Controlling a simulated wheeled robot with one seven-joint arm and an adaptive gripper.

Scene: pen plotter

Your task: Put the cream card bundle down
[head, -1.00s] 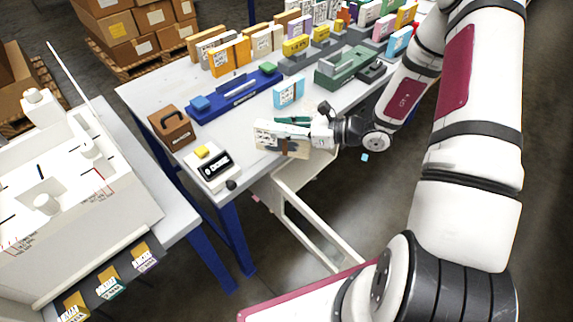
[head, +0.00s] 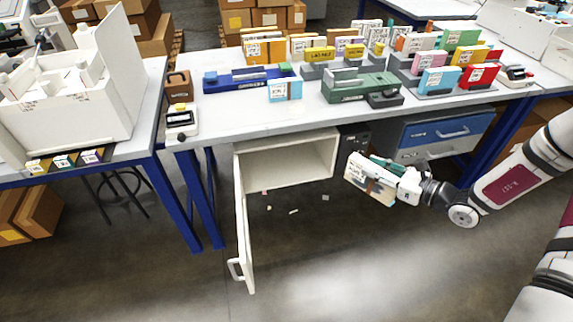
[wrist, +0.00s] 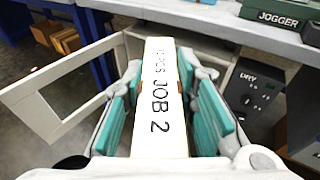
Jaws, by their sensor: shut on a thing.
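The cream card bundle (head: 367,183) has a brown band and a printed label. It is held clear of the floor, in front of the table and right of the open cabinet (head: 285,162). My gripper (head: 397,177) is shut on it from the right. In the wrist view the bundle (wrist: 160,110) stands on edge between the teal finger pads, and its spine reads "JOB 2". The cabinet's white door (head: 243,230) is swung open toward me, and the cabinet looks empty inside.
The table (head: 240,122) carries a blue device (head: 245,80), a green jogger (head: 360,84) and several coloured card bundles. A black "DRY" unit (wrist: 250,95) stands right of the cabinet. A blue drawer unit (head: 440,133) is further right. Small scraps lie on the floor.

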